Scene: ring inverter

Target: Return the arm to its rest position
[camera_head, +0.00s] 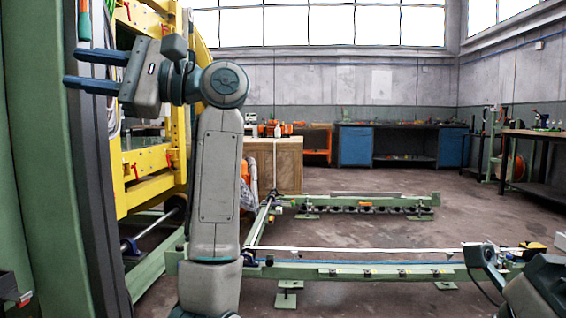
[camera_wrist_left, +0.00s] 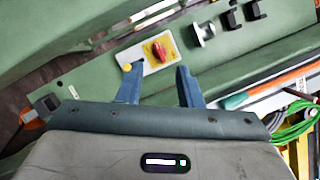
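My left arm (camera_head: 214,190) stands upright in the head view and bends at its top joint toward the left. My left gripper (camera_head: 69,68) points left at the green machine column (camera_head: 45,180), its two fingers apart and empty. In the left wrist view the gripper (camera_wrist_left: 157,68) is also open. Past its fingertips is a pale plate with a red rotary knob (camera_wrist_left: 158,50) and a yellow button (camera_wrist_left: 127,67) on a green panel (camera_wrist_left: 95,85). I cannot tell if a finger touches the panel. Part of my right arm (camera_head: 540,288) shows at the lower right; its fingers are out of sight.
A yellow frame (camera_head: 150,165) stands close behind my left arm. Low green rails (camera_head: 370,270) cross the floor ahead. Blue cabinets (camera_head: 355,146) stand by the far wall and a dark workbench (camera_head: 535,135) at the right. Green cables (camera_wrist_left: 295,125) hang right of the gripper in the wrist view.

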